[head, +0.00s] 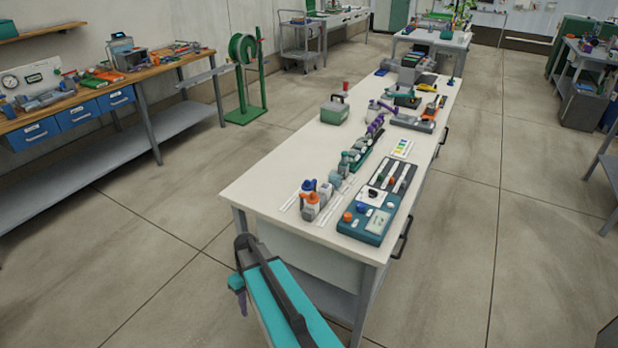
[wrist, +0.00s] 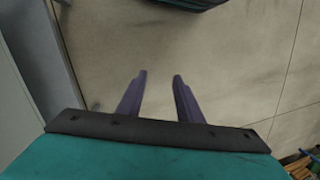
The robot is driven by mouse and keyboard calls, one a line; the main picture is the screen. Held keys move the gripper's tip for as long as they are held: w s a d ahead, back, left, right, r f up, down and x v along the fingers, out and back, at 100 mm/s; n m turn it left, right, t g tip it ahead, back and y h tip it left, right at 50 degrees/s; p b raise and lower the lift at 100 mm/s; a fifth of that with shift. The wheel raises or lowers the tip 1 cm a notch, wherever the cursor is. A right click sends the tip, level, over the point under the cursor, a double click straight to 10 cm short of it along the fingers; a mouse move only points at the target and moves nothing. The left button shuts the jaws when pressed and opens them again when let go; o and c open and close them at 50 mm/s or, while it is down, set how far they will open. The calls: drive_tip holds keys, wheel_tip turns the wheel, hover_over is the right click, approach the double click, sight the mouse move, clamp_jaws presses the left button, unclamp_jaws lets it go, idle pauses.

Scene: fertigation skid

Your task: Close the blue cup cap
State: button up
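A small bottle with a dark blue top (head: 308,185) stands at the near left end of the long white bench in the head view. Beside it are a bottle with an orange top (head: 310,198) and another with a blue-grey top (head: 325,189). At this size I cannot tell which one has the blue cup cap, or whether that cap is open or shut. My gripper (head: 242,302) hangs low beside the bench's near left corner, below the top and away from the bottles. In the wrist view its purple fingers (wrist: 160,78) are apart, with only floor between them.
The white bench (head: 265,190) also holds a teal control panel (head: 363,222), a row of grey-green fittings (head: 350,160) and a green box (head: 335,111). A wooden workbench (head: 150,75) and green hose reel (head: 245,75) stand at left. Open floor (head: 150,240) lies left of the bench.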

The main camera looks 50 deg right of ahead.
drive_tip(key=w+d+r+t, duration=0.2)
drive_tip(key=w+d+r, duration=0.4)
drive_tip(key=d+r, duration=0.4)
drive_tip(key=n+t+h+p, duration=0.1)
drive_tip(key=t+h+p, duration=0.1)
drive_tip(key=t, duration=0.2)
approach(308, 180)
drive_tip(key=v, duration=0.6)
drive_tip(key=shift+w+f, duration=0.1)
drive_tip(key=shift+f, duration=0.05)
drive_tip(key=shift+f, duration=0.1)
drive_tip(key=shift+p+x, duration=2.3)
drive_tip(key=shift+x, duration=4.55)
